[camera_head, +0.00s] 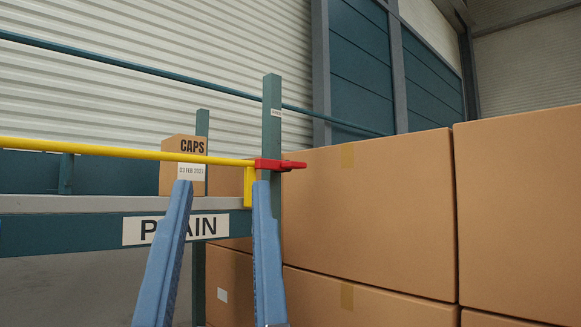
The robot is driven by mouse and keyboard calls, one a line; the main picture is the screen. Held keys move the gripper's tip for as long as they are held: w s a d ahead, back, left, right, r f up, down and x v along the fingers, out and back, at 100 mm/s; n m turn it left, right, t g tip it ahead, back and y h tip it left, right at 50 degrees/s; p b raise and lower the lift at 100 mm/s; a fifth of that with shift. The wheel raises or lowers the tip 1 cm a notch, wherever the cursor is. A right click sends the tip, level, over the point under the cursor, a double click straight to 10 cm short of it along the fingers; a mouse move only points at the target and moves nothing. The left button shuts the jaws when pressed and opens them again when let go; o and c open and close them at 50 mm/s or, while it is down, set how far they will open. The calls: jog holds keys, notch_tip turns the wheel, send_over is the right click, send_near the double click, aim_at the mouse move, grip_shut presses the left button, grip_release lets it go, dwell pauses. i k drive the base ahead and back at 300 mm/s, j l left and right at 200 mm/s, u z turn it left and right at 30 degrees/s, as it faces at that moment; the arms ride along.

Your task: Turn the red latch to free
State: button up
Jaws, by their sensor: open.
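The red latch (278,165) sits at the right end of a yellow bar (110,151), against a teal post (271,118). Its narrow tip points to the right. A short yellow piece (249,187) hangs down just left of the latch. My gripper (222,184) shows as two long blue fingers, spread apart with nothing between them. Its right fingertip appears just below the latch in the picture; I cannot tell how far apart they are in depth. The left fingertip is further left, below the bar.
A box marked CAPS (184,150) stands behind the bar on a shelf. A sign (133,231), partly covered by my left finger, is on the shelf's front beam. Large cardboard boxes (375,215) are stacked close on the right. Open space shows above the latch.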

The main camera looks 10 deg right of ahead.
aim_at(278, 166)
jog(key=z, duration=0.2)
jog(key=i+z, duration=0.2)
jog(key=i, duration=0.35)
jog(key=i+j+z, duration=0.2)
jog(key=i, duration=0.35)
jog(key=i+l, duration=0.05)
